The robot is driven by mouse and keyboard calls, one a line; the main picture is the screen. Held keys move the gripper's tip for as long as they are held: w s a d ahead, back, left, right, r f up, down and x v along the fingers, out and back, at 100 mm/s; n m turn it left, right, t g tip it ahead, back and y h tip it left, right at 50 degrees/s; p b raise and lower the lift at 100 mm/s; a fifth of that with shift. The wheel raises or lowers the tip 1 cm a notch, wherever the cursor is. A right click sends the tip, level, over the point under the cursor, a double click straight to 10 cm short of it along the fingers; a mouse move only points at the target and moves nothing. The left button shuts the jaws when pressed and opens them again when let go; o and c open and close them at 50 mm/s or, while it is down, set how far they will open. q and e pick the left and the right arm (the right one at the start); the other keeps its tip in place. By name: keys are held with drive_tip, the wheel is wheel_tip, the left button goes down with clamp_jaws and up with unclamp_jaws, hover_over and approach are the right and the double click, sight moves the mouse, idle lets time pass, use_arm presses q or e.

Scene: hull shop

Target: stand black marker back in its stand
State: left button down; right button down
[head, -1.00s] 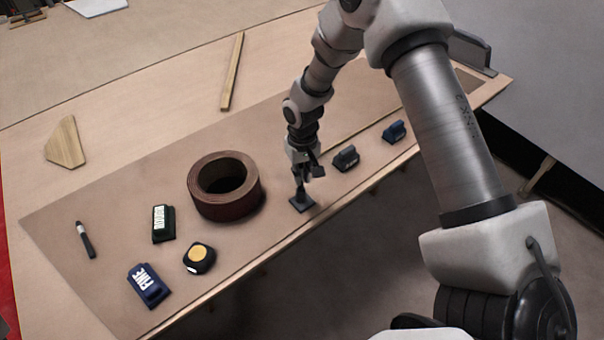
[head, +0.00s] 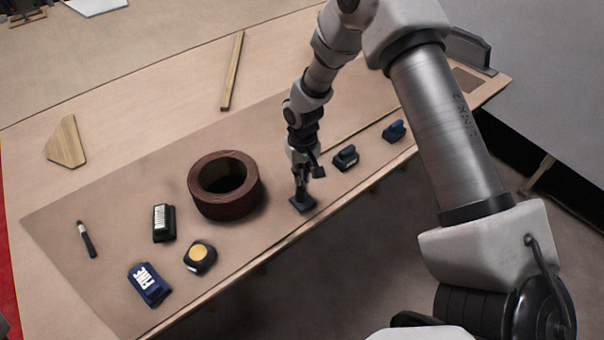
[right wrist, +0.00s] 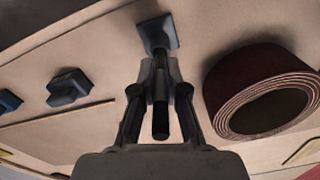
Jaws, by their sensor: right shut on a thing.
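The black marker (right wrist: 160,112) shows in the right wrist view as a dark rod between the fingers of my right gripper (right wrist: 160,75). Its near end sticks out toward my palm. The stand (right wrist: 158,33) is a small dark piece with a square base, just beyond the fingertips. In the head view the stand (head: 303,203) is on the brown mat, directly under my right gripper (head: 301,178), which is shut on the marker. The fingers hide most of the marker there. I cannot tell how deep the marker's lower end is in the stand. My left gripper is out of view.
A brown abrasive roll (head: 224,186) stands left of the gripper. Two dark blocks, black (head: 346,158) and blue (head: 394,131), lie to its right. A tape measure (head: 200,257), a FINE block (head: 150,285), a black block (head: 163,223) and a pen-like tool (head: 86,239) lie left.

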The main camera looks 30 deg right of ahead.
drive_tip(key=shift+f, duration=0.6)
idle(0.7)
drive_tip(key=c, duration=1.1)
unclamp_jaws()
drive_tip(key=shift+r, duration=0.15)
wheel_tip(320, 180, up, 12)
drive_tip(key=shift+f, duration=0.15)
